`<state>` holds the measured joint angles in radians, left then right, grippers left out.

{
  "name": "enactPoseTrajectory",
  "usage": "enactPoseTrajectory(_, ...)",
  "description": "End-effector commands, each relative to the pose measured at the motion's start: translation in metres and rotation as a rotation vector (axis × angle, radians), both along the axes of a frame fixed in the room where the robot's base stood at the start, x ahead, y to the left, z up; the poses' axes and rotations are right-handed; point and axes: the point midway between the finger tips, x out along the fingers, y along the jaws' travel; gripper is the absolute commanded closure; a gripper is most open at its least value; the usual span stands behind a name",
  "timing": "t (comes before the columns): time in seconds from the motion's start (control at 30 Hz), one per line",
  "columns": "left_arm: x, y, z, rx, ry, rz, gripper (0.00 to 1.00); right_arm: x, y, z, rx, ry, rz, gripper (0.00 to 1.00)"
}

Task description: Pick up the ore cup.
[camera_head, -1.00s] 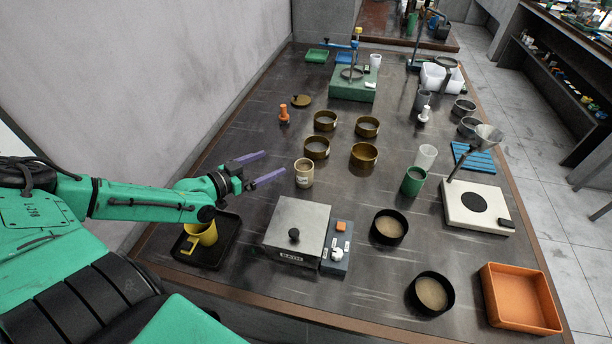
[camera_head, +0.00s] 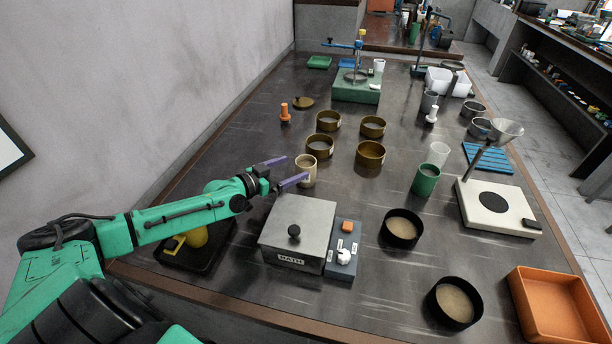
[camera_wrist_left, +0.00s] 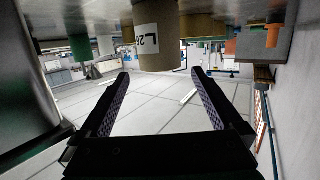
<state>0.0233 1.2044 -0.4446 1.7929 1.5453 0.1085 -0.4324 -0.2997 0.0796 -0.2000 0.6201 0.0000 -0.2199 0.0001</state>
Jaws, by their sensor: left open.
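The ore cup is probably the beige cup with a pale label (camera_head: 308,166), upright on the dark bench left of centre. My left gripper (camera_head: 295,169) is open and empty, its purple fingers pointing at the cup from the left. The near fingertip overlaps the cup's lower front edge in the head view; the far tip lies behind and left of it. In the left wrist view, upside down, the cup (camera_wrist_left: 157,38) sits just beyond and between the fingertips (camera_wrist_left: 161,74). I cannot tell whether either finger touches it. My right gripper is out of view.
A grey box labelled BATH (camera_head: 299,226) stands just in front of the cup. Several brass sieves (camera_head: 370,153) stand behind and right of it. A green cup (camera_head: 426,180) stands to the right. A black tray (camera_head: 205,258) with a yellow mug lies under my left arm.

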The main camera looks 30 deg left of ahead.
Motion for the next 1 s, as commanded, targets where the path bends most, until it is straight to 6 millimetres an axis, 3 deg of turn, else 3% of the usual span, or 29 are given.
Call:
enactPoseTrajectory(0.43, 0.057, -0.019, -0.01, -0.003, -0.001, -0.001, 0.0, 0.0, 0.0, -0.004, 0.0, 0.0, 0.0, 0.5)
enactPoseTrajectory(0.67, 0.061, -0.02, -0.012, 0.001, 0.002, -0.002, 0.0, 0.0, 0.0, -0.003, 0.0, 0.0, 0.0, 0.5)
enactPoseTrajectory(0.7, 0.061, -0.02, -0.012, 0.001, 0.002, -0.002, 0.04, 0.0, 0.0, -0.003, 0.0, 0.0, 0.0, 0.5)
enactPoseTrajectory(0.9, 0.061, -0.02, -0.012, 0.001, 0.002, -0.002, 0.77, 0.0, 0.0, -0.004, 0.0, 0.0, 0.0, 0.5)
enactPoseTrajectory(1.0, 0.061, -0.02, -0.012, 0.001, 0.002, -0.002, 0.77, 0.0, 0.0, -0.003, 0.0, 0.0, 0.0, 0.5)
